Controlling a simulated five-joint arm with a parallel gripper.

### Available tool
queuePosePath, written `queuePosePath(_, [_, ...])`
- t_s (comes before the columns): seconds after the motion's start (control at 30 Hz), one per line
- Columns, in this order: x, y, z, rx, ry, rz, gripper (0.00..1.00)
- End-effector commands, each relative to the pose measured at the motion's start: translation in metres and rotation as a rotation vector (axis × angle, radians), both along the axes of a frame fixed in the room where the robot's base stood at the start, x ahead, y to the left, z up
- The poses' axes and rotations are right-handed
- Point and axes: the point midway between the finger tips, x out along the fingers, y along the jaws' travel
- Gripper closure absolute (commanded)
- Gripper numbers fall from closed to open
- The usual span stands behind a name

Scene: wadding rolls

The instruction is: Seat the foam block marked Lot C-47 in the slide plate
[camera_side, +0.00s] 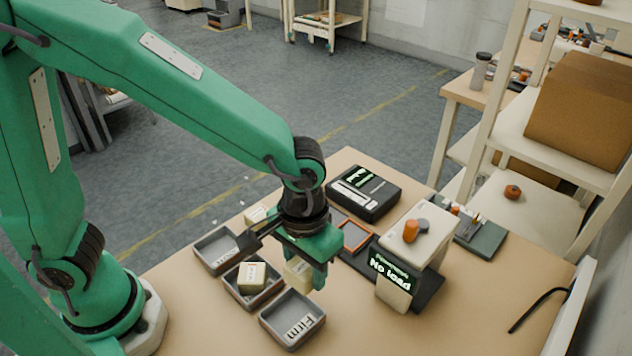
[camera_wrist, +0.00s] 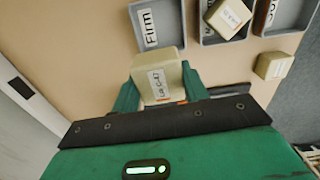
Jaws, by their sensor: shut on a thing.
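My gripper (camera_side: 304,268) is shut on a pale cream foam block (camera_side: 297,271), held near the trays in the side view. In the wrist view the block (camera_wrist: 158,79) sits between my two green fingers (camera_wrist: 158,92), and its white label reads Lot C-47. In the side view a dark plate with an orange-edged square (camera_side: 354,236), which looks like the slide plate, lies behind my gripper, beside the tester reading "No load" (camera_side: 395,275). My wrist partly hides that plate. I cannot tell the block's height above the table.
Three grey trays stand in a row: one marked Firm (camera_side: 292,320), a middle one (camera_side: 233,292) holding another foam block (camera_side: 252,277), and a far one (camera_side: 213,256). A loose block (camera_side: 257,214) lies beyond. A black device (camera_side: 363,192) stands behind.

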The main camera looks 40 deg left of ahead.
Motion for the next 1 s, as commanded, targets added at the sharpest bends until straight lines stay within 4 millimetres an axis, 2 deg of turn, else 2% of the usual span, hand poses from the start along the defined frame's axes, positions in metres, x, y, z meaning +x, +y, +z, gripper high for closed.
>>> queuePosePath(0.17, [0.027,0.001,0.000,0.000,0.000,0.000,0.77])
queuePosePath(0.37, [0.076,0.008,-0.003,0.000,0.001,-0.009,0.77])
queuePosePath(0.5, [0.115,0.019,-0.007,0.001,0.001,-0.018,0.77])
queuePosePath(0.7, [0.161,0.038,-0.014,0.000,0.001,-0.030,0.77])
queuePosePath(0.83, [0.179,0.048,-0.017,0.000,0.001,-0.037,0.77])
queuePosePath(1.0, [0.189,0.054,-0.019,0.000,0.000,-0.042,0.77])
